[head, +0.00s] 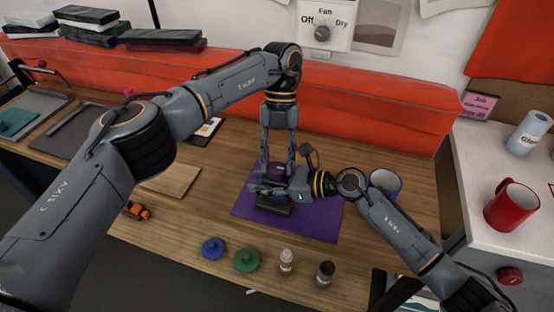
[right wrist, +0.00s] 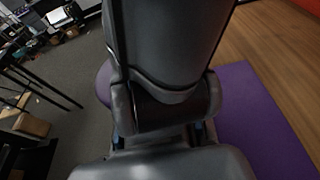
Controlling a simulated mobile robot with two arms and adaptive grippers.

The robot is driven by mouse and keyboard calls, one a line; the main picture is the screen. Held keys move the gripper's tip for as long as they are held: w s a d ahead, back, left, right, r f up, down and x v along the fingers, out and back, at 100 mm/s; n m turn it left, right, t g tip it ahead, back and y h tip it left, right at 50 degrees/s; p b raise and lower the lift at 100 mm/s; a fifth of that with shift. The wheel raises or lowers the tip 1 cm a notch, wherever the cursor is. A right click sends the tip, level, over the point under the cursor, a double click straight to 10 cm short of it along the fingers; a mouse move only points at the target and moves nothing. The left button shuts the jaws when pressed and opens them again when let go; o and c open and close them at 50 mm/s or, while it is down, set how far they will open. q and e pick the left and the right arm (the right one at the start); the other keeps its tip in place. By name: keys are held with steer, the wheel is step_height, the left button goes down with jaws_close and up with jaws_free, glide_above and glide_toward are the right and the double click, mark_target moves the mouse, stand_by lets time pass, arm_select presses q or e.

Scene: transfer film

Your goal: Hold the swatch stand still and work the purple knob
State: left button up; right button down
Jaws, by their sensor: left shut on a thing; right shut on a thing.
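The swatch stand (head: 275,208) is a dark, low thing on the purple mat (head: 318,222) in the head view, mostly covered by my two grippers. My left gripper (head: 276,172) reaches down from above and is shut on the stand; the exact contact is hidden. My right gripper (head: 256,189) comes in from the right, its fingers pointing left just above the stand's dark base. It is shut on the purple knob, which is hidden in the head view. In the right wrist view a rounded purple edge of the knob (right wrist: 103,85) shows behind my gripper.
A blue-and-white mug (head: 385,182) stands close to my right forearm. Blue (head: 213,248) and green (head: 246,260) knobs and two small bottles (head: 286,262) line the front edge. A brown board (head: 172,180) lies left. A red mug (head: 511,206) stands on the right counter.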

arm_select(q)
steer(key=shift+a, duration=0.15)
arm_select(e)
steer(key=shift+w+d, duration=0.2)
arm_select(q)
steer(key=o, duration=1.1)
steer(key=shift+o, duration=0.4)
arm_select(e)
steer(key=shift+s+a, duration=0.1)
steer(key=shift+s+a, duration=0.1)
steer(key=shift+a, duration=0.05)
arm_select(q)
steer(key=shift+d+r, duration=0.1)
steer(key=shift+d, duration=0.1)
steer(key=v, duration=0.7)
steer(key=shift+w+r, duration=0.2)
steer(key=shift+r, duration=0.1)
steer(key=shift+a, duration=0.15)
